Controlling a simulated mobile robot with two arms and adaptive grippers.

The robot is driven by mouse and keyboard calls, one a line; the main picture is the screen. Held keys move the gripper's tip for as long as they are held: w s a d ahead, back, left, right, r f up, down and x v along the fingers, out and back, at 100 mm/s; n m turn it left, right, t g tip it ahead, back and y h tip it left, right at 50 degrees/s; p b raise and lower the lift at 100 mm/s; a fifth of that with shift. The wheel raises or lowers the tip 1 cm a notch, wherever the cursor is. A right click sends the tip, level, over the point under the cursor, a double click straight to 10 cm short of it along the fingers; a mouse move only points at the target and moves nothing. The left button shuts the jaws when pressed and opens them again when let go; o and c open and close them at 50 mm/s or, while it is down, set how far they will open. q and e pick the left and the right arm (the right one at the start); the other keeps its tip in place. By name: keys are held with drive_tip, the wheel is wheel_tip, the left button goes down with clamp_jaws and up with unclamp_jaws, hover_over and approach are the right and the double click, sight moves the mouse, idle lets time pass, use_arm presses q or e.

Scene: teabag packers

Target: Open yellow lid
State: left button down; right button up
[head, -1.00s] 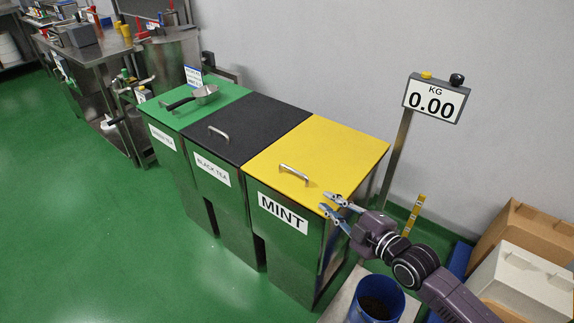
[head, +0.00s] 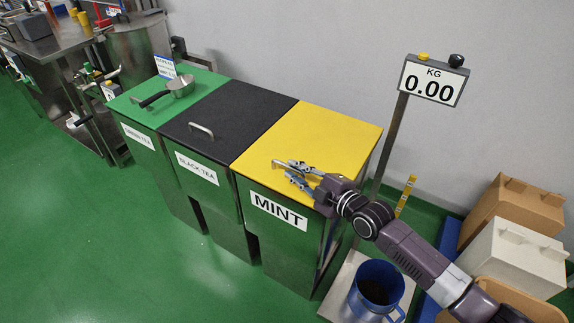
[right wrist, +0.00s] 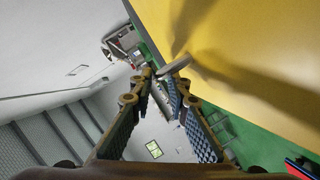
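The yellow lid (head: 318,141) lies flat and closed on the MINT bin (head: 277,209) in the head view. Its metal handle (head: 282,164) sits near the lid's front edge, partly hidden by my right gripper. My right gripper (head: 287,172) is just above the lid at the handle, with its fingers apart. In the right wrist view, the handle (right wrist: 175,67) shows at the fingertips of the right gripper (right wrist: 163,76), beside the yellow lid (right wrist: 235,50); I cannot tell whether they touch it. My left gripper is not in view.
The black lid (head: 225,122) and green lid (head: 130,104) are closed to the left. A metal scoop (head: 179,88) lies on the green one. A scale display (head: 432,83) reading 0.00 stands behind right. A blue bucket (head: 361,301) and boxes (head: 515,255) are at the right.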

sight(288, 165)
drive_tip(key=shift+x, duration=1.7)
clamp_jaws()
